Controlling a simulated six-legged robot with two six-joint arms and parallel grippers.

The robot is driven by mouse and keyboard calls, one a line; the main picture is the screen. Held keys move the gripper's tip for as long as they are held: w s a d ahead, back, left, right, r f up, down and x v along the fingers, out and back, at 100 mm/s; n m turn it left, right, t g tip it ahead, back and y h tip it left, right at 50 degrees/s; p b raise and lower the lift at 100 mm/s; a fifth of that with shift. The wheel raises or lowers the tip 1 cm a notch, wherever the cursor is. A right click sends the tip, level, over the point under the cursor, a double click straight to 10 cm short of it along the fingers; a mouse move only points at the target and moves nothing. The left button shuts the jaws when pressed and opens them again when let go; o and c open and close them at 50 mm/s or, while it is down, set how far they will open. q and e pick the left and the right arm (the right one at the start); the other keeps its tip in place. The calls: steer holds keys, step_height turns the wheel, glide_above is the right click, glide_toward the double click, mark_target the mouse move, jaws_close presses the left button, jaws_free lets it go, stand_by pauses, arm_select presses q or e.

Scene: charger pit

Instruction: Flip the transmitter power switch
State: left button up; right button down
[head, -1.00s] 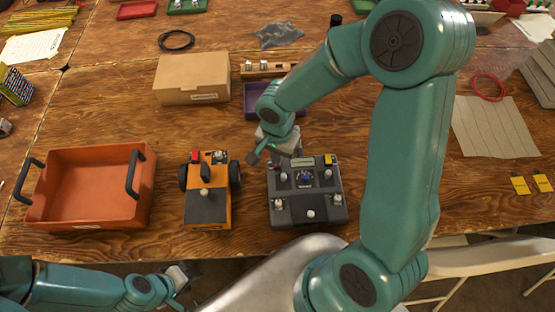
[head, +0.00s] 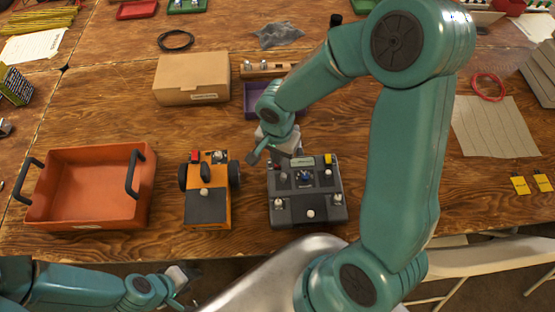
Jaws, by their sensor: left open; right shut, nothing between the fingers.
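The transmitter (head: 307,213) is a dark grey box with several knobs, a blue part at its middle, a small display and a yellow piece at its top right corner. It lies on the wooden table near the front edge. My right gripper (head: 263,160) is shut and empty over the transmitter's top left corner. I cannot tell whether it touches the transmitter, and which control is the power switch is not clear. My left gripper (head: 184,284) is open and empty, low in front of the table edge, away from the transmitter.
An orange wheeled vehicle (head: 206,207) stands just left of the transmitter. An orange tray with black handles (head: 92,217) is further left. A cardboard box (head: 192,78) and a purple tray (head: 253,104) lie behind. My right arm hides part of the table's right side.

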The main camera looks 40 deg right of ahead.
steer(key=shift+f+b, duration=0.85)
steer(key=shift+b, duration=0.15)
stand_by(0.3)
steer(key=shift+r, duration=0.1)
steer(key=shift+r+p, duration=0.45)
steer(key=shift+r, duration=0.1)
steer(key=shift+r+p, duration=1.65)
steer(key=shift+r, duration=1.3)
steer(key=shift+f, duration=0.1)
